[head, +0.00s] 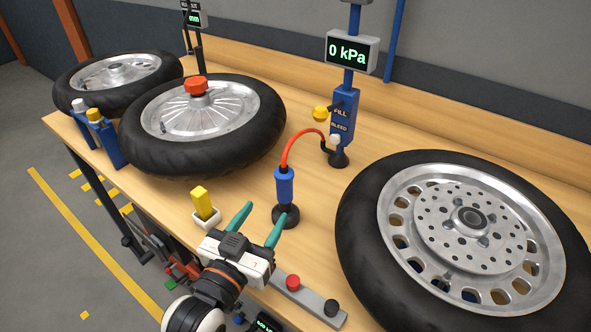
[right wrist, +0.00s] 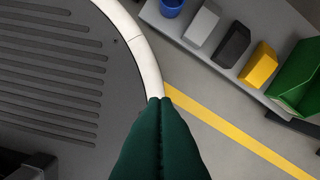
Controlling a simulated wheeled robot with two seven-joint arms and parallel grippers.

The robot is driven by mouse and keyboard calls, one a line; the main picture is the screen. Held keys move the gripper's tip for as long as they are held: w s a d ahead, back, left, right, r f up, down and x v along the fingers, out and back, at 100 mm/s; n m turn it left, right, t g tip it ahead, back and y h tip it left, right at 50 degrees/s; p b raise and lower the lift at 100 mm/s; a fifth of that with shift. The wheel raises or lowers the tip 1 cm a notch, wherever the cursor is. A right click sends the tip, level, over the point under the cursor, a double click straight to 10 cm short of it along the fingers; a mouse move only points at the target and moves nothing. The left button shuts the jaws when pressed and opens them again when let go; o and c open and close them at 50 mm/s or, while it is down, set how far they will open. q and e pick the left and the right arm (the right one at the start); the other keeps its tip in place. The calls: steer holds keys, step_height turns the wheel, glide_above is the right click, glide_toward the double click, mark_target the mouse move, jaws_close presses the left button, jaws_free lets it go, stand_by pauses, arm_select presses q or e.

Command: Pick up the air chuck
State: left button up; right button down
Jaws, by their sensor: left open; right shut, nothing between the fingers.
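The air chuck (head: 285,186) has a blue grip. It stands upright in a round black holder (head: 286,216) on the wooden bench, with a red hose (head: 301,141) curving from its top to the blue inflator post (head: 343,120). My left gripper (head: 261,217) is open, its two teal fingers pointing toward the chuck. The right fingertip appears close to the holder in the picture; I cannot tell if it touches. Nothing is between the fingers. My right gripper (right wrist: 162,100) shows only in the right wrist view, its dark green fingers shut and empty above the floor.
A large wheel (head: 357,217) lies right of the chuck, another wheel (head: 270,140) behind left. A yellow-handled tool (head: 204,202) stands left of the gripper. A grey strip (head: 313,302) with red and black buttons lies in front. The display (head: 349,53) reads 0 kPa.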

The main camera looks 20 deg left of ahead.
mark_target(280, 189)
arm_select(q)
steer(key=w, duration=0.2)
steer(key=w+p, duration=0.1)
steer(key=w, duration=0.3)
steer(key=shift+d+r, duration=0.25)
steer(key=shift+d, duration=0.15)
steer(key=shift+w+d+r+p, duration=0.1)
steer(key=shift+w+p, duration=0.25)
steer(key=shift+w, duration=0.25)
steer(key=w, duration=0.3)
steer(key=shift+w+d+p, duration=0.3)
steer(key=shift+p, duration=0.1)
steer(key=shift+w, duration=0.4)
arm_select(e)
steer(key=shift+s+r, duration=0.2)
steer(key=shift+r, duration=0.45)
steer(key=shift+s+r, duration=0.2)
steer(key=shift+r, duration=0.4)
arm_select(q)
steer(key=shift+s, duration=0.1)
steer(key=shift+c, duration=0.4)
steer(key=c, duration=1)
